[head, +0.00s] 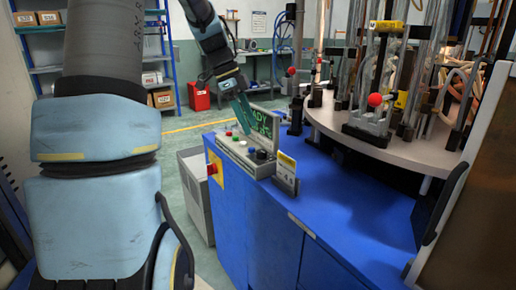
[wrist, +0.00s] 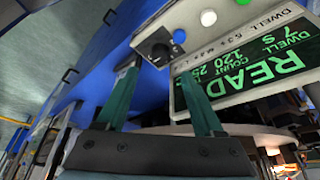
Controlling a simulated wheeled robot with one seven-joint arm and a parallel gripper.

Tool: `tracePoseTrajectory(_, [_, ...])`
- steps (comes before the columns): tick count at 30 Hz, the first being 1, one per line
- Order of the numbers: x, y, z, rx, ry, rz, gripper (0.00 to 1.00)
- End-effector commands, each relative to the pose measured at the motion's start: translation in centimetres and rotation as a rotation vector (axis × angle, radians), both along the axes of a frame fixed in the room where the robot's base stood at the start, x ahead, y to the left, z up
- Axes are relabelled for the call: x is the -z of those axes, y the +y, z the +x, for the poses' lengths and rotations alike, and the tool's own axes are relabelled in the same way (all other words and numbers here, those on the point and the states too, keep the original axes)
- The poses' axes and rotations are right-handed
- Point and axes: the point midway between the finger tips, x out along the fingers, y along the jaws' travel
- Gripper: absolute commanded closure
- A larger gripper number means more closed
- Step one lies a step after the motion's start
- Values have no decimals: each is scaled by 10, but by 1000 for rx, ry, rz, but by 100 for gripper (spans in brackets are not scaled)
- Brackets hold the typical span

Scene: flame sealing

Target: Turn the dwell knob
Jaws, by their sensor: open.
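The dwell knob is most likely the black round knob (head: 262,155) at the near end of the grey control panel (head: 238,152). In the wrist view the black knob (wrist: 160,51) sits ahead of the fingertips, roughly between them. My gripper (head: 246,122) is above the panel in the head view, in front of the green display. In the wrist view my gripper (wrist: 158,76) has its two green fingers wide apart with nothing between them. The fingers look clear of the knob. The green display (wrist: 240,72) reads "DWELL 7 S" and part of "READY".
A blue button (wrist: 179,37) and a white button (wrist: 208,18) lie beside the knob. A red button (head: 212,169) is on the blue cabinet's side. A round table (head: 345,133) with burner fixtures is at right.

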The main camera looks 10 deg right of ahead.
Motion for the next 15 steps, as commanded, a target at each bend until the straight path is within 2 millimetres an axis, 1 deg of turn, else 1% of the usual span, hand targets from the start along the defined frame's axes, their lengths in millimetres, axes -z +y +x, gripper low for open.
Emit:
tracePoseTrajectory(3, [22, -8, -4, 0, 5, 1, 31])
tracePoseTrajectory(9, [54, -21, -9, 0, 4, 2, 31])
tracePoseTrajectory(15, [73, -28, -11, -1, 2, 2, 31])
